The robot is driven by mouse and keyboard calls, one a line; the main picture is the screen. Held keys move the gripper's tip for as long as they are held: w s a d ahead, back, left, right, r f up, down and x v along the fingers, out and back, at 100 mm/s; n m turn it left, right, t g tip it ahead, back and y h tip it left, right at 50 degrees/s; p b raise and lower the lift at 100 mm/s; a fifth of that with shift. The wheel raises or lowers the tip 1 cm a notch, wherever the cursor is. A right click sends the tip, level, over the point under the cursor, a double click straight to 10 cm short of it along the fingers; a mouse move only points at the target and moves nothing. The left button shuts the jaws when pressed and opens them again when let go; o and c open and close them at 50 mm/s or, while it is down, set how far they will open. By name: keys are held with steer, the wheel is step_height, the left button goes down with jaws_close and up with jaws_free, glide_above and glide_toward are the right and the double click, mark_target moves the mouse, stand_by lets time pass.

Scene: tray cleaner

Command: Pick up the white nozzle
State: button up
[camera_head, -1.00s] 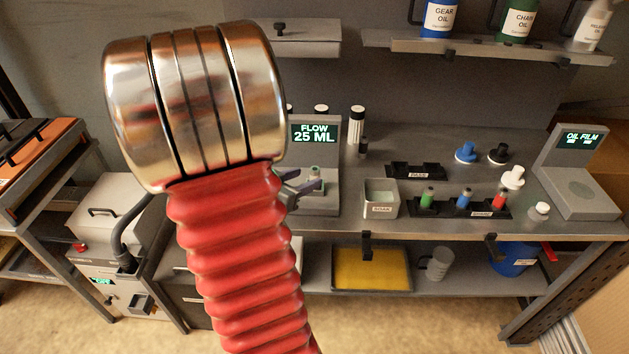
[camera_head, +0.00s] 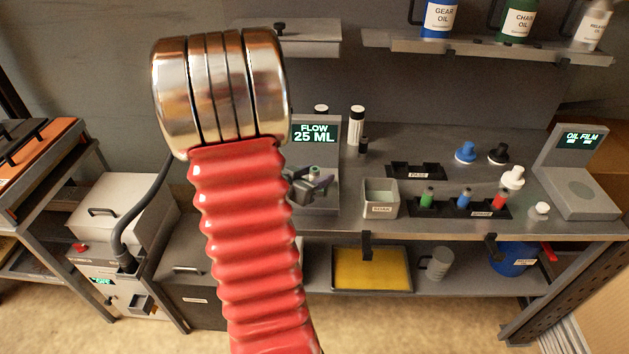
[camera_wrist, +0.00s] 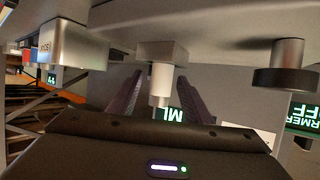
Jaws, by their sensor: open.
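The white nozzle (camera_wrist: 162,80) stands on a small grey block (camera_wrist: 160,50) at the flow station; the wrist view shows this upside down. In the head view the nozzle (camera_head: 315,172) is small, its top looks greenish, and my gripper partly hides it. My gripper (camera_wrist: 158,76) is open, with one dark finger on each side of the nozzle. No clear contact shows. In the head view my gripper (camera_head: 311,187) is in front of the flow station (camera_head: 328,155), which reads 25 ML.
The soak bin (camera_head: 380,211) stands just right of the gripper. Beyond it are a rack (camera_head: 452,210) with green, blue and red nozzles and an empty pass rack (camera_head: 402,171). Loose blue, black and white parts and the oil film station (camera_head: 580,195) are at the right.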

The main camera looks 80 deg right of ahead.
steer(key=x, duration=0.3)
steer(key=shift+d, duration=0.1)
steer(key=shift+c, duration=0.7)
jaws_close()
steer(key=shift+r, duration=0.1)
step_height(320, 180, up, 10)
stand_by(0.8)
stand_by(0.5)
